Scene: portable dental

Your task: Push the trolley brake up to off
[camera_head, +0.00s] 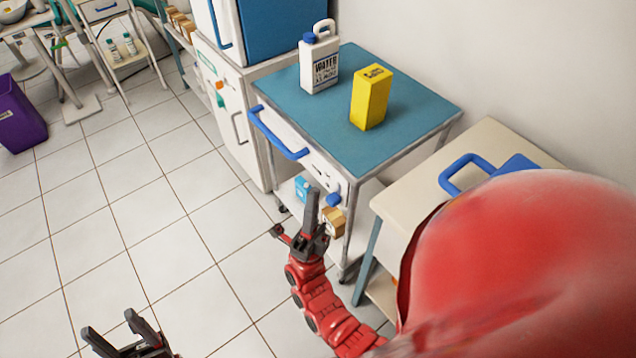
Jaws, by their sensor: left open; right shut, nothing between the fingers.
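The trolley (418,105) has a blue-green top, a white front and a blue handle (277,136). A small blue knob (334,199) sits low on its front, below small dark marks; I cannot tell for sure whether it is the brake. My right gripper (311,206) is shut and empty, pointing up just in front of the trolley, left of the knob. A brown block-like piece with a pale round face (334,221) shows beside it; I cannot tell whether they touch. My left gripper (110,330) is open and empty over the floor at the bottom left.
A white water jug (319,62) and a yellow box (370,98) stand on the trolley. A beige table (480,150) with a blue item (463,172) stands at right. A purple bin (20,115) is far left. Tiled floor at left is clear.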

